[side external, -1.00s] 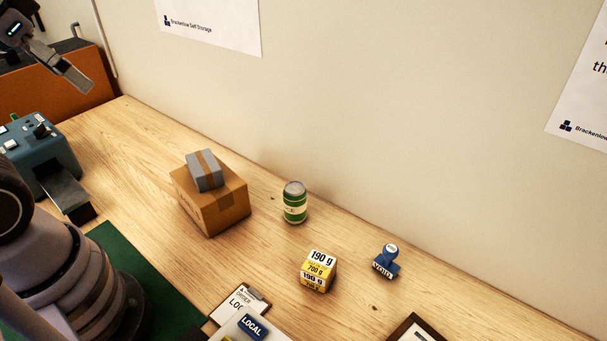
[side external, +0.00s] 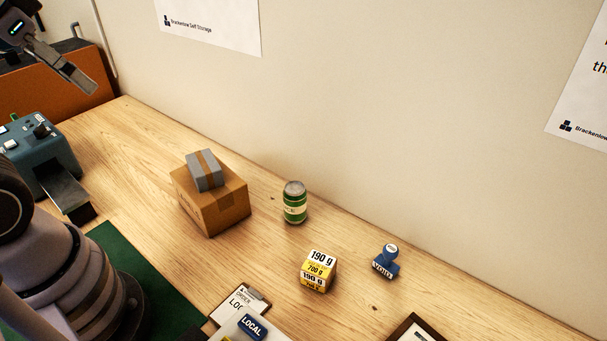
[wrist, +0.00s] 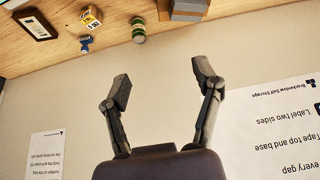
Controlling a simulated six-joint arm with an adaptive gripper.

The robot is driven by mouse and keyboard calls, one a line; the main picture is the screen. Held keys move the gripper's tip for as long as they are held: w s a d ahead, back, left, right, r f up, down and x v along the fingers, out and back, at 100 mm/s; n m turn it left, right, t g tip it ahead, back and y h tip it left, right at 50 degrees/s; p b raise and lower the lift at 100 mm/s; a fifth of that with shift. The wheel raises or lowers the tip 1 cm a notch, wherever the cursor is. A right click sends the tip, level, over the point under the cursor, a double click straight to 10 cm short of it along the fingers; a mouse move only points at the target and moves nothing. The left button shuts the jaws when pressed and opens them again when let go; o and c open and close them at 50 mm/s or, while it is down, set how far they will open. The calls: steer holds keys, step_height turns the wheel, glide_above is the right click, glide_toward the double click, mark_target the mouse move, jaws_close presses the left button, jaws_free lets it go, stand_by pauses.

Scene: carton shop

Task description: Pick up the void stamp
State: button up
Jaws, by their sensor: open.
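The void stamp (side external: 386,262) is blue with a white-topped round handle and a white "VOID" label. It stands upright on the wooden table, right of the yellow and white weight cube. It also shows in the wrist view as a small blue thing (wrist: 86,44) near the top left. My gripper (wrist: 164,84) is open, with nothing between its fingers, and the wall is behind it. In the side view part of my gripper (side external: 66,72) shows at the top left, high above the table and far from the stamp; the rest is cut off.
A green can (side external: 295,203), the weight cube (side external: 318,271) and a brown carton (side external: 222,212) with a grey box (side external: 205,171) on top stand left of the stamp. A clipboard (side external: 262,296) and a LOCAL stamp (side external: 252,327) are at the front. The wall is behind the stamp.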

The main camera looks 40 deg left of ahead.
steer(key=w+d+t+h, duration=0.1)
steer(key=w+d+h, duration=0.1)
steer(key=w+d, duration=0.6)
steer(key=t, duration=0.6)
glide_above(388, 255)
steer(key=s, duration=0.2)
step_height(388, 255, down, 29)
steer(key=s+f, duration=0.1)
steer(key=s+f+y, duration=0.1)
steer(key=f, duration=0.1)
steer(key=s+f+t+y, duration=0.1)
steer(key=f, duration=0.1)
steer(key=shift+s+f, duration=0.2)
steer(key=shift+s, duration=0.05)
steer(key=shift+f, duration=0.25)
steer(key=x, duration=0.7)
steer(key=shift+w+r, duration=0.15)
steer(key=shift+w, duration=0.05)
